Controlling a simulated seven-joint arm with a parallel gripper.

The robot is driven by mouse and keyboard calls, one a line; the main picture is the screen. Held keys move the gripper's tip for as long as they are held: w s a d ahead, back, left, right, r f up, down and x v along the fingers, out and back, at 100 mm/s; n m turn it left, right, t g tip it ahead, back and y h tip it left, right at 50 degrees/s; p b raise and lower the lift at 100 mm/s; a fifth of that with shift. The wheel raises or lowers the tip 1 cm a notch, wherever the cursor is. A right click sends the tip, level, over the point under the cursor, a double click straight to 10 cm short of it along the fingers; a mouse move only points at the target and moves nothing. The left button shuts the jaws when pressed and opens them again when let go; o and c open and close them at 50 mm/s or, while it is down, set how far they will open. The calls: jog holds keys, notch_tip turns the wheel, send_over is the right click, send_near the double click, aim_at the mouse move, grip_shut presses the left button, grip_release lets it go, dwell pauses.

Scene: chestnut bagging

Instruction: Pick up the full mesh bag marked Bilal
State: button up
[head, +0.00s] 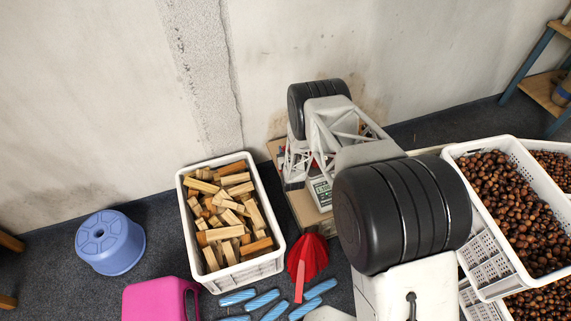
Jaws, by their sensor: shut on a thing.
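My gripper (291,165) points down below the black wrist joint, over the scale by the wall. Only part of it shows, and its fingertips are mostly hidden. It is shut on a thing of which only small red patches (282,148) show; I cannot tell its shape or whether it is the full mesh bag. No mark reading Bilal can be made out. A scale with a green display (322,190) stands on a brown board (303,208) just right of and below the gripper.
A white crate (236,277) of wood blocks stands left of the board. A red folded thing (306,262) and several blue rolls (262,300) lie in front. A blue stool (110,242) and pink container (160,300) are left. White crates (498,268) of chestnuts stand right.

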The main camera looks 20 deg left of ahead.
grip_shut()
jog(key=shift+r, duration=1.15)
jog(key=shift+s+d+r, duration=0.2)
jog(key=shift+s+r, duration=0.1)
jog(key=shift+r, duration=0.35)
jog(key=r+v, duration=0.1)
jog(key=v, duration=1.4)
jog(key=shift+r, duration=0.25)
jog(key=shift+s+d, duration=0.1)
jog(key=shift+s, duration=0.05)
jog(key=shift+r, duration=0.1)
